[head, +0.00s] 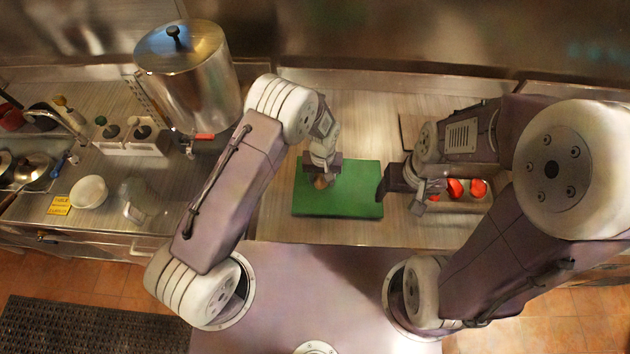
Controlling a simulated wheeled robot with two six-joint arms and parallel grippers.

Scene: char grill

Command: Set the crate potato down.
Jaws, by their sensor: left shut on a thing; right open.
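My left gripper (322,172) is shut on a brown potato (321,182), over the left part of the green cutting board (360,200). Only a small part of the potato shows below the fingers. I cannot tell whether it touches the board. My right gripper (386,190) is open at the board's right edge, with no object visible in it. A crate (470,206) with red tomatoes (478,187) stands right of the board, partly hidden by my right arm.
A large metal pot (195,85) with a tap stands at the back left. A white bowl (89,192), a clear glass jug (137,205) and a condiment holder (130,140) are on the left counter. The counter in front of the board (330,232) is clear.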

